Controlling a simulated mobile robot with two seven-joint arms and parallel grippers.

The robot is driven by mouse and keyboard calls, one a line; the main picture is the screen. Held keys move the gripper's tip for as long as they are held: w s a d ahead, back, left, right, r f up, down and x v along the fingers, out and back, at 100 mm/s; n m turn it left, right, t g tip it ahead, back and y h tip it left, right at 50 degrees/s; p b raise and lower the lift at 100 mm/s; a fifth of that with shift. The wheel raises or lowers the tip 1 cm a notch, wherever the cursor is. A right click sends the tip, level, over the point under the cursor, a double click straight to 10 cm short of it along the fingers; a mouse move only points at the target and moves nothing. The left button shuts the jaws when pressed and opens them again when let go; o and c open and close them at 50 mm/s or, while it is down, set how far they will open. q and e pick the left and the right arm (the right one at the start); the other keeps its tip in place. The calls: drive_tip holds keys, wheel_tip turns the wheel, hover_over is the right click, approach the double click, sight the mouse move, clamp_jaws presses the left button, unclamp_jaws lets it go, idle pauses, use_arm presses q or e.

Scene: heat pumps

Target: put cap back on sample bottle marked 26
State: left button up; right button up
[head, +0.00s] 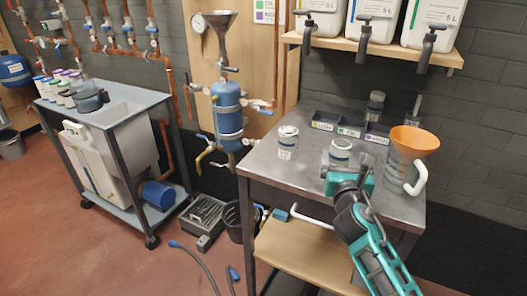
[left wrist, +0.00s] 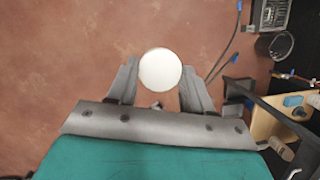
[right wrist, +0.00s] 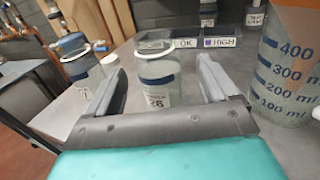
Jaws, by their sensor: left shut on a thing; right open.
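The sample bottle marked 26 (right wrist: 157,72) stands upright on the metal bench, its label facing me in the right wrist view. It also shows in the head view (head: 340,148), partly behind my right gripper (head: 350,178). In the right wrist view my right gripper (right wrist: 160,88) is open, with the bottle between and just beyond its fingers; I cannot tell if they touch. In the left wrist view my left gripper (left wrist: 158,88) is shut on a round white cap (left wrist: 160,68), held above the red floor. My left gripper is outside the head view.
Another bottle (head: 287,142) with a white top stands left on the bench (head: 300,170). A measuring jug (head: 398,172) with an orange funnel (head: 415,140) stands close on the right. Behind are trays marked LOW, OK (right wrist: 186,44) and HIGH (right wrist: 221,42), and a further bottle (head: 375,104).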

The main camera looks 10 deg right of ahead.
sight(344, 146)
use_arm(q)
drive_tip(key=shift+f+b, duration=0.3)
drive_tip(key=shift+f, duration=0.1)
use_arm(e)
drive_tip(key=x, duration=0.4)
drive_tip(key=shift+w+r, duration=0.1)
drive_tip(key=shift+w, duration=0.3)
drive_tip(key=shift+c, duration=0.3)
drive_tip(key=c, duration=1.1)
drive_tip(key=shift+r, duration=0.15)
